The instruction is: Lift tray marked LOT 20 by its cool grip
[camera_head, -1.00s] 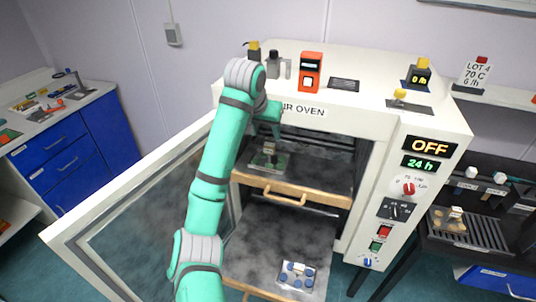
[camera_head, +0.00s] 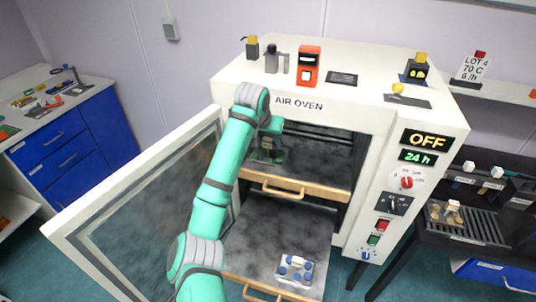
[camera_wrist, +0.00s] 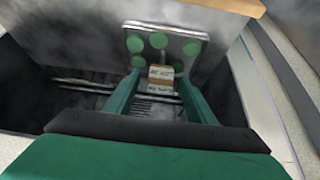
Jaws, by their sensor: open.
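The tray (camera_wrist: 186,28) with several green discs lies on the upper oven shelf. In the wrist view its grip with a wooden-coloured block (camera_wrist: 160,85) shows a small upside-down label that seems to read LOT 20. My gripper (camera_wrist: 159,77) is open, with one finger on each side of this grip; I cannot tell whether either finger touches it. In the head view my gripper (camera_head: 266,152) is inside the upper part of the air oven (camera_head: 365,75) and hides most of this tray. A second tray (camera_head: 296,270) with blue discs lies on the lower shelf.
The oven door (camera_head: 140,215) stands open at the left, close to my arm. The upper shelf's wooden front edge with a handle (camera_head: 282,190) lies below my gripper. A black rack (camera_head: 470,225) stands at the right. The oven display reads OFF.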

